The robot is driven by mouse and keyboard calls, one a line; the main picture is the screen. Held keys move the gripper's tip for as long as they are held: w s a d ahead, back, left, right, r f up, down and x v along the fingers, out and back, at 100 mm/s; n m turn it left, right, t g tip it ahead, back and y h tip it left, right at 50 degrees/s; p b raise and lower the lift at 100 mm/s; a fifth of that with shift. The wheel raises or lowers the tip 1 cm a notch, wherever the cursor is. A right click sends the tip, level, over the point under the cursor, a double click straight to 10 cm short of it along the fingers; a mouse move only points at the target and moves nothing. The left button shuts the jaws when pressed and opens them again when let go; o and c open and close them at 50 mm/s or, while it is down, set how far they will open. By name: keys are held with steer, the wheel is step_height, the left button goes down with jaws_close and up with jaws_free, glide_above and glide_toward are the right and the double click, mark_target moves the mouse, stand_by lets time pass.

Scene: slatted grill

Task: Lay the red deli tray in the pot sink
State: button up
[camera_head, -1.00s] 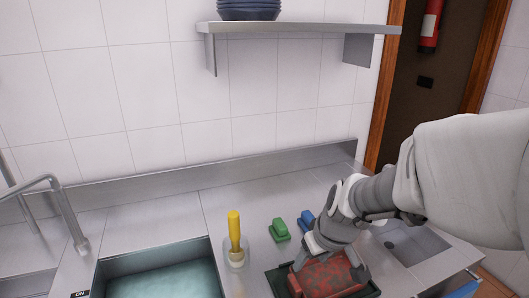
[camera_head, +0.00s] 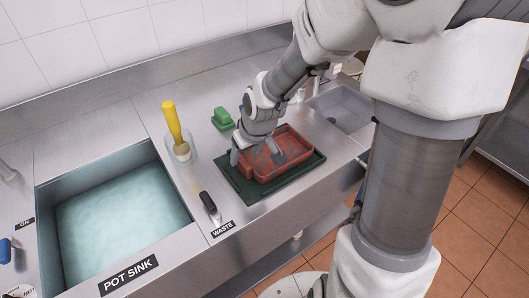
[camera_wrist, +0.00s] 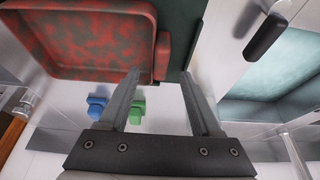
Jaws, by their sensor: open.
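The red deli tray (camera_head: 291,152) lies on a dark green tray on the steel counter, with dark stains on its inside. It also fills the upper left of the wrist view (camera_wrist: 85,40). My gripper (camera_head: 258,158) is open at the tray's left end. In the wrist view my gripper's fingers (camera_wrist: 160,85) point at the tray's end with its small red tab, one finger close to each side of it. I cannot tell whether they touch it. The pot sink (camera_head: 120,215), full of pale blue-green water, is at the left.
The dark green tray (camera_head: 262,192) is under the red tray. A yellow-handled brush (camera_head: 174,125) stands in a clear holder between sink and tray. A black-handled tool (camera_head: 209,203) lies near the waste label. A green scrubber (camera_head: 222,118) sits behind. A small basin (camera_head: 343,108) is at the right.

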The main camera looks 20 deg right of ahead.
mark_target(245, 162)
steer(key=f, duration=0.1)
steer(key=f+b, duration=0.1)
steer(key=f, duration=0.2)
steer(key=shift+w+b, duration=0.3)
steer(key=shift+w+a+f, duration=0.15)
steer(key=shift+w+f, duration=0.1)
steer(key=shift+f, duration=0.25)
steer(key=shift+c, duration=0.2)
jaws_close()
